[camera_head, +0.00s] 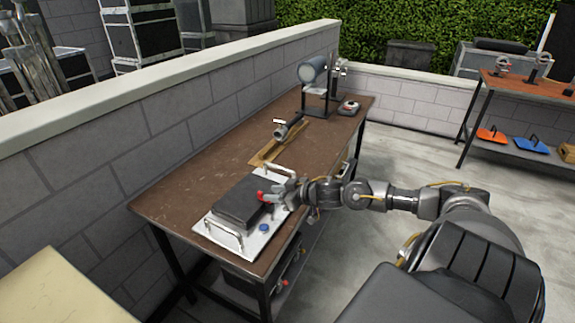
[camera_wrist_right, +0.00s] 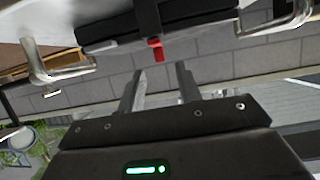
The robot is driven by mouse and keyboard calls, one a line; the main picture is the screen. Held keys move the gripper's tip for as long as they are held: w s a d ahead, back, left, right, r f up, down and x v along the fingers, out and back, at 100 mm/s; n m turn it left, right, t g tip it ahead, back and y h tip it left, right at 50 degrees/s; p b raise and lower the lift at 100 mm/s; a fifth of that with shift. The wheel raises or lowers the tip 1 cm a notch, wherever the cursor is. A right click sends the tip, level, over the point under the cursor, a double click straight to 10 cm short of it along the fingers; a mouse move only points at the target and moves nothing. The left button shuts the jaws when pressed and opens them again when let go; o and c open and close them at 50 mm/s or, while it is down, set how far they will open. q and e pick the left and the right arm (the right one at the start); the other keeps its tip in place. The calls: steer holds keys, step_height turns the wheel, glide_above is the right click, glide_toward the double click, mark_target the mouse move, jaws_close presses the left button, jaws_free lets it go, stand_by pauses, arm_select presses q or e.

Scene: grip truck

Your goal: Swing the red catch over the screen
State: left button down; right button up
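The red catch (camera_head: 264,197) sits at the right side of the dark flat screen (camera_head: 240,203), which lies on a white panel (camera_head: 213,228) with metal handles. In the right wrist view the red catch (camera_wrist_right: 156,48) shows just beyond the fingertips, about midway between them, at the edge of the dark screen (camera_wrist_right: 200,14). My right gripper (camera_head: 280,191) is at the catch in the head view. In the right wrist view its two fingers (camera_wrist_right: 160,72) stand apart with nothing between them. My left gripper does not show.
A blue knob (camera_head: 263,227) is on the panel near the catch. The panel stands on a brown table (camera_head: 165,200) beside a low block wall (camera_head: 100,185). A clamp-like tool (camera_head: 282,130) and a cylinder on a stand (camera_head: 312,70) are farther back.

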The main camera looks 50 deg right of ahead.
steer(key=v, duration=0.6)
steer(key=shift+p, duration=0.3)
stand_by(0.4)
